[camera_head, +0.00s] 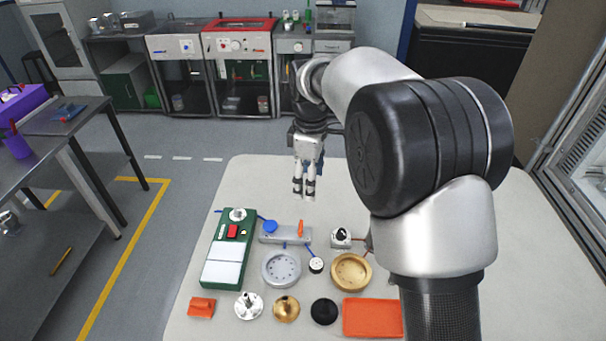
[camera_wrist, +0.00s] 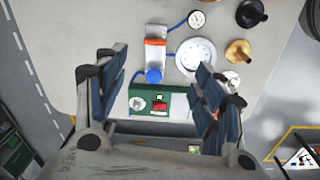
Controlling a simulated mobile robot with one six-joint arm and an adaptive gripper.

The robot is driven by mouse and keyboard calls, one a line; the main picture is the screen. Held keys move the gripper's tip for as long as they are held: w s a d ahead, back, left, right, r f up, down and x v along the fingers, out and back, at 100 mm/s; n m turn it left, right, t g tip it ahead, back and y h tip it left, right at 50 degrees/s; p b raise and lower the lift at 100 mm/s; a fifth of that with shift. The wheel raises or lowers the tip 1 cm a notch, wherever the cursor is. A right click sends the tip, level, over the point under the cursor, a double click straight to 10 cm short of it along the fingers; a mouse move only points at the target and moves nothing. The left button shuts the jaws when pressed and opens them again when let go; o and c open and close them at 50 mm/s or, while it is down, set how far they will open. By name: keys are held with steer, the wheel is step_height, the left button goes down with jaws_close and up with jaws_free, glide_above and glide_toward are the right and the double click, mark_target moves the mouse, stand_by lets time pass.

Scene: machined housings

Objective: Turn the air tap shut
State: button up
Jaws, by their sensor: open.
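A grey metal block (camera_head: 285,238) lies on the light table, with a round blue knob (camera_head: 270,227) at its left end and an orange lever (camera_head: 300,228) near its right end. The lever sits crosswise on the block. Which of the two is the air tap I cannot tell for certain. The wrist view shows the orange lever (camera_wrist: 155,42) and blue knob (camera_wrist: 153,76) between and beyond my fingers. Blue hoses run from the block. My gripper (camera_head: 304,194) is open and empty, above the table behind the block, touching nothing.
A green box (camera_head: 229,250) with a red button stands left of the block. A silver round housing (camera_head: 281,268), a small gauge (camera_head: 316,265), a brass housing (camera_head: 351,271) and a black-knobbed unit (camera_head: 341,236) lie close by. The table's far part is clear.

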mark_target(301, 226)
steer(key=shift+n, duration=0.8)
steer(key=f, duration=0.6)
steer(key=w+a+f+b, duration=0.1)
steer(key=f, duration=0.6)
steer(key=w+a+f+b, duration=0.1)
steer(key=f, duration=0.5)
steer(key=shift+a+f, duration=0.1)
steer(key=shift+f, duration=0.15)
steer(key=shift+c, duration=0.5)
steer(key=c, duration=1)
